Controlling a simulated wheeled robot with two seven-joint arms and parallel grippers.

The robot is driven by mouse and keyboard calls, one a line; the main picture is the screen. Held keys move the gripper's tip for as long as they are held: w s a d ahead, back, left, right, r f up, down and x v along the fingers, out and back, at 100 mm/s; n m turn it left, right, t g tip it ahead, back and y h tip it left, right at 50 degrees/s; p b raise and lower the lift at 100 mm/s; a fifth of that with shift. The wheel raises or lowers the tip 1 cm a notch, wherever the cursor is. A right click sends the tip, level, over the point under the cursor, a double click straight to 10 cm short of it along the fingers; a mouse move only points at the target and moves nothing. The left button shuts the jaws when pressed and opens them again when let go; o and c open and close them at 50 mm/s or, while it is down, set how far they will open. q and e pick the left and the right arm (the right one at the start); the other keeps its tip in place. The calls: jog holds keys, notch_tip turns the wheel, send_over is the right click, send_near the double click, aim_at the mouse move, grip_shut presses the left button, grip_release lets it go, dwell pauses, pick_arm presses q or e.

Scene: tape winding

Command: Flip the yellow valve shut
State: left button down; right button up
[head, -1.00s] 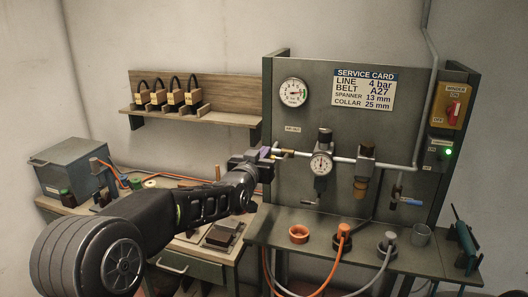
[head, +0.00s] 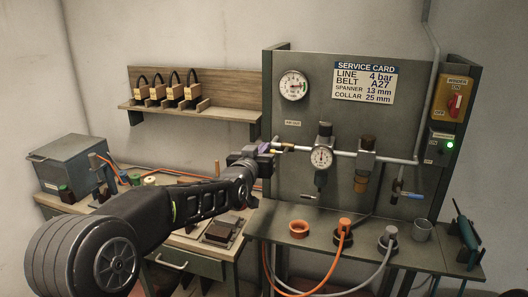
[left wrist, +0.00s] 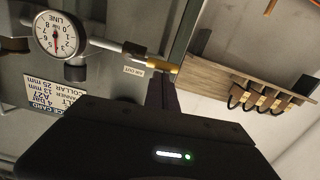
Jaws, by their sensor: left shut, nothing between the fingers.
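The yellow valve part (head: 276,150) sits at the left end of the grey pipe on the service panel. In the left wrist view the yellow part (left wrist: 161,66) lies along the end of the pipe, just beyond my dark fingers. My left gripper (head: 266,149) is shut and empty, right beside the yellow part. I cannot tell whether they touch. The fingers hide part of the valve, so its exact lever position is unclear. My right gripper is not in view.
A round gauge (head: 320,158) hangs on the pipe right of the valve, and another gauge (head: 293,86) is above. A shelf (head: 230,117) with several padlocks is at left. The bench (head: 340,260) below holds an orange ring (head: 299,229), hoses and a cup (head: 423,231).

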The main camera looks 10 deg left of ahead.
pick_arm(q)
jog(key=d+f+n+b, duration=0.3)
jog(key=f+n+b, duration=0.4)
jog(key=n+b, duration=1)
jog(key=shift+d+t+h+b, duration=0.15)
jog(key=shift+t+h+b, duration=0.15)
jog(key=shift+b, duration=1.15)
jog(key=shift+s+f, duration=0.1)
